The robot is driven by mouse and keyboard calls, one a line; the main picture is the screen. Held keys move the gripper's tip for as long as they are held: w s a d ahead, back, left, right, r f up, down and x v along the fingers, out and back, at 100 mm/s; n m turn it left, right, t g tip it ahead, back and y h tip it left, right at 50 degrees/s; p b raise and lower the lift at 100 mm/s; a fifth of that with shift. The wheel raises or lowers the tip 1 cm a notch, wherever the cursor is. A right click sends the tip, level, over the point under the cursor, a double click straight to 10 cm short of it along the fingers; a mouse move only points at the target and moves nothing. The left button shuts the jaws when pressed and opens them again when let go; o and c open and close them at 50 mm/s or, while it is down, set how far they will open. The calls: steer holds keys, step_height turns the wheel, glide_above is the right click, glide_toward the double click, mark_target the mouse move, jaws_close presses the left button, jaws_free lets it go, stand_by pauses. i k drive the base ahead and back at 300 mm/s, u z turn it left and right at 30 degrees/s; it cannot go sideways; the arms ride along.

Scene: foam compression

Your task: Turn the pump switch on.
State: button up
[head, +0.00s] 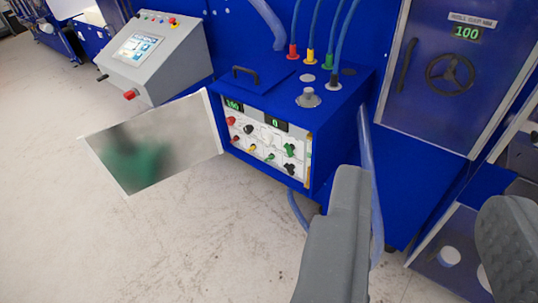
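A blue control box (330,113) stands mid-picture with its front door (155,143) swung open to the left. The front panel (262,147) carries red, black, yellow and green knobs or switches and two green displays. The left display seems to read 100 and the right one 0. No label tells me which control is the pump switch; green-and-black controls (290,150) sit at the panel's right side. My gripper (428,188) is open and empty, its two grey fingers wide apart.
A blue cabinet door (450,85) with a handwheel and a 100 display is at right. A grey console (160,58) with a screen stands upper left. The floor (190,245) at lower left is clear.

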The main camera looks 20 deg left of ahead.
mark_target(289, 149)
steer(key=u, duration=0.05)
steer(key=i, duration=1)
steer(key=z, duration=0.05)
